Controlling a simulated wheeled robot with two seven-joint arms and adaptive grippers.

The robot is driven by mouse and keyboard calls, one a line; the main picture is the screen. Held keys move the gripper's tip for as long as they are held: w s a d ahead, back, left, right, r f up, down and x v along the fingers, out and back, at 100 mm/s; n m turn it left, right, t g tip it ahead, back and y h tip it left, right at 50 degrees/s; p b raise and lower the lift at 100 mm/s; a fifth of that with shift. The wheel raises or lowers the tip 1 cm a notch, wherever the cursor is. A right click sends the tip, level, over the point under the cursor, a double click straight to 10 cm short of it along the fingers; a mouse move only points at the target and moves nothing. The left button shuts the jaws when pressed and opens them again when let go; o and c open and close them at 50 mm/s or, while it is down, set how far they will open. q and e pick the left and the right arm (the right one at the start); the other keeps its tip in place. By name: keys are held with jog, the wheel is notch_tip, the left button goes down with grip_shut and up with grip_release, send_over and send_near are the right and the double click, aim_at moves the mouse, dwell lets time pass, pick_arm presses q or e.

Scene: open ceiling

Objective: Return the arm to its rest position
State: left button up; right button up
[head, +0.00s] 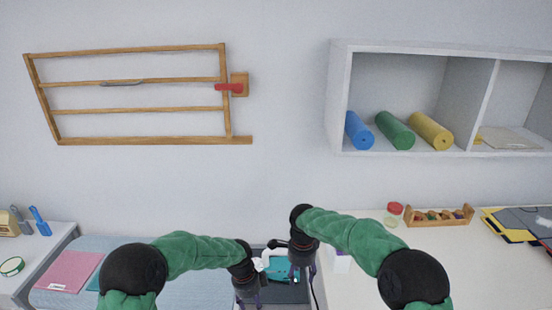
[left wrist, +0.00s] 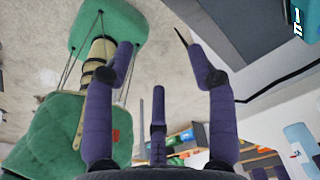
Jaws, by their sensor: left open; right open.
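Both my arms, in green sleeves with black joints, reach toward the lower middle of the head view. My right gripper (head: 307,276) points down over the work surface near a teal item. My left gripper (head: 248,299) hangs to its left, partly cut off by the bottom edge. In the left wrist view its purple fingers (left wrist: 157,45) are spread apart with nothing between them. The right gripper's fingers are small and partly hidden in the head view, and I see nothing held in them.
A teal item (head: 279,270) lies between the grippers. A white table (head: 375,285) is on the right, with a wooden rack (head: 438,216) and a red-lidded jar (head: 394,209). A pink folder (head: 69,271) lies at left. A wall shelf (head: 400,75) holds three coloured rolls. A wooden frame (head: 140,142) hangs on the wall.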

jog(key=s+f+n+y, duration=0.2)
jog(key=s+f+n, duration=0.3)
jog(key=f, duration=0.5)
jog(key=s+f+n+y, duration=0.1)
jog(key=s+f+n, duration=0.1)
jog(key=s+f, duration=0.55)
pick_arm(q)
jog(key=s+a+f+n+h+b, duration=0.1)
jog(key=s+f+n, duration=0.8)
jog(key=s+n, duration=0.3)
jog(key=s+a+f+n+h+b, duration=0.1)
jog(key=s+f+n, duration=0.9)
jog(key=s+n, duration=0.2)
jog(key=shift+s+a+t, duration=0.2)
jog(key=shift+s+t, duration=0.2)
jog(key=shift+s, duration=0.55)
pick_arm(e)
jog(key=s+d+f+n, duration=0.1)
jog(key=s+f+n, duration=0.2)
jog(key=s+f, duration=0.2)
jog(key=s+d+f+n+y, duration=0.1)
jog(key=s+f+n, duration=0.2)
jog(key=s, duration=0.9)
notch_tip(320, 180, down, 3)
jog(key=shift+d+f+t, duration=0.2)
jog(key=shift+t, duration=0.1)
